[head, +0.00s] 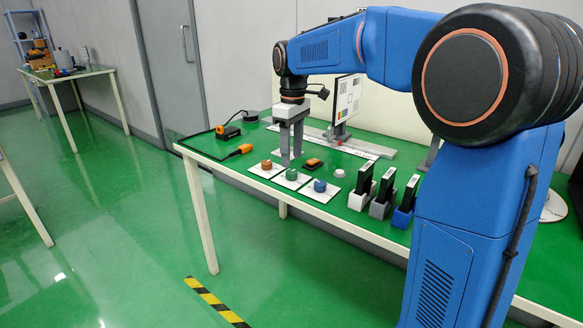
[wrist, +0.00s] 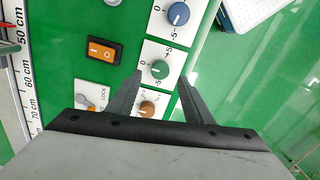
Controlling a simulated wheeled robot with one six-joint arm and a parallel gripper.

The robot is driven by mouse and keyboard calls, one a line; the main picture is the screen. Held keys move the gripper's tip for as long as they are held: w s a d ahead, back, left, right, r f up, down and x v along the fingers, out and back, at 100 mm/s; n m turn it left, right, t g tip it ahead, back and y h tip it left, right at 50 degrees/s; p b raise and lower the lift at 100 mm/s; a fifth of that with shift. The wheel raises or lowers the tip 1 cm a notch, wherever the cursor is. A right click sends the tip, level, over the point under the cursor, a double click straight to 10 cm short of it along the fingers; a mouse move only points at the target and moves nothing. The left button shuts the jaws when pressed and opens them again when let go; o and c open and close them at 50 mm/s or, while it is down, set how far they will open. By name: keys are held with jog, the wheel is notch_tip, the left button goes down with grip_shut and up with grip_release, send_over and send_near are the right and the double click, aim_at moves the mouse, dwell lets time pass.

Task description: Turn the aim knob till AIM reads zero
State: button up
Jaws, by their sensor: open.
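Three knobs stand on white scale plates along the bench's front edge: an orange-brown knob (head: 266,164), a green knob (head: 291,174) and a blue knob (head: 320,186). I cannot read which is the aim knob. My gripper (head: 291,161) points down, open, just above the green knob. In the wrist view, the fingertips of my gripper (wrist: 160,76) flank the green knob (wrist: 160,69); contact is not visible. The orange-brown knob (wrist: 147,108) lies between the fingers nearer the palm, and the blue knob (wrist: 178,14) is beyond the tips. No AIM reading is legible.
An orange rocker switch (wrist: 101,51) and a LOCK lever (wrist: 88,104) sit beside the knobs. Black modules in white, grey and blue holders (head: 382,196) stand to the right. A chart screen (head: 348,97) stands behind. An orange connector (head: 240,151) lies at left.

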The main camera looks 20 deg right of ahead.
aim_at(292, 171)
jog(key=shift+f, duration=2.45)
jog(key=shift+c, duration=0.5)
jog(key=c, duration=1)
